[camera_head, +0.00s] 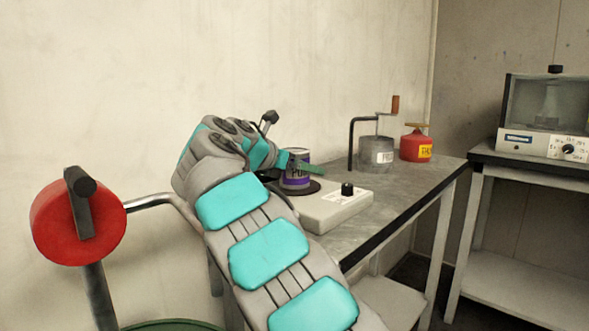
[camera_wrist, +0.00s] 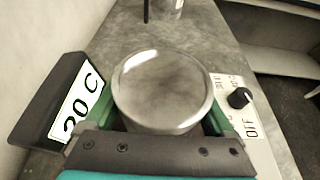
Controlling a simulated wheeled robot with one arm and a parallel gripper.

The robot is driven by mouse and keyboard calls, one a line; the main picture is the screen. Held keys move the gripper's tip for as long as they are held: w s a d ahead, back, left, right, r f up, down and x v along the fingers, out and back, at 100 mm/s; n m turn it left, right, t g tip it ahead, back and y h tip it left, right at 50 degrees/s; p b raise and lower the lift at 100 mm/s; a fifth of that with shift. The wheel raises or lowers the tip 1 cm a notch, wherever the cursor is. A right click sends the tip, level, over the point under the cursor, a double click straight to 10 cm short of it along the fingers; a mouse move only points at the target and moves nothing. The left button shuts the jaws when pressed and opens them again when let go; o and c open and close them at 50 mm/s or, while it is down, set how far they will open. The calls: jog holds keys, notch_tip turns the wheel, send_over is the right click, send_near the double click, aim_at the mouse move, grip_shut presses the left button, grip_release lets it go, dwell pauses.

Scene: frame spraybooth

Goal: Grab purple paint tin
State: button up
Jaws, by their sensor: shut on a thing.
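The purple paint tin (camera_head: 296,170) has a purple label with pale lettering and stands upright on a dark round plate (camera_head: 300,187) of a pale device on the grey table. In the wrist view its round metal lid (camera_wrist: 163,88) is seen from above, between the green fingers. My gripper (camera_head: 298,166) is shut on the tin, with a green finger across its near side in the head view. In the wrist view my gripper (camera_wrist: 160,122) has a finger on each side of the tin. The tin's lower part is hidden there.
The pale device (camera_head: 338,207) has a black knob and an OFF mark. A grey can (camera_head: 376,152) with a crank and a red can (camera_head: 415,146) stand farther back. A red wheel (camera_head: 75,222) stands at left.

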jog(key=c, duration=0.6)
grip_shut()
jog(key=shift+r, duration=0.1)
